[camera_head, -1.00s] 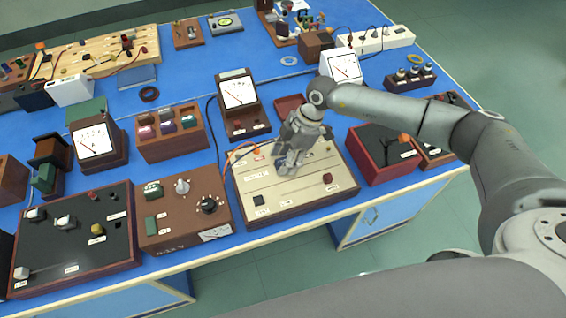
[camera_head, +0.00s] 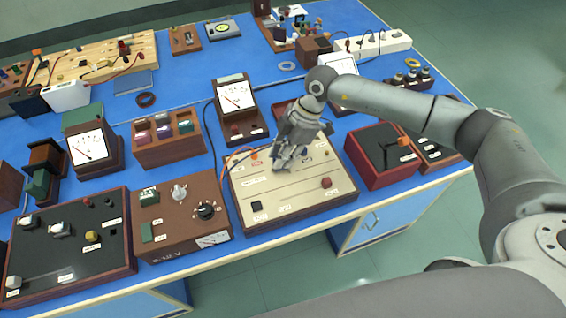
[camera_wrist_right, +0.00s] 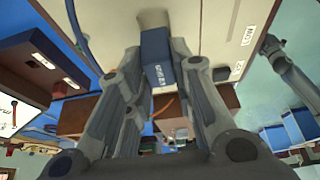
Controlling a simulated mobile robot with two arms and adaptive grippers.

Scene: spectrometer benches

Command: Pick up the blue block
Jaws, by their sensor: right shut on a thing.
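The blue block (camera_wrist_right: 158,57), with pale lettering on its side, sits between the two fingers of my right gripper (camera_wrist_right: 156,48) in the right wrist view. The fingers are closed on its sides. In the head view my right gripper (camera_head: 285,160) points down over the cream-topped panel box (camera_head: 290,193), and its fingers largely hide the block there. I cannot tell whether the block touches the panel top. My left gripper is not in view.
A brown box with knobs (camera_head: 182,225) stands directly left of the panel, and a red-sided box (camera_head: 385,158) stands to its right. A meter (camera_head: 237,100) and a wooden rack of blocks (camera_head: 168,138) stand behind. The blue bench top (camera_head: 190,88) is crowded.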

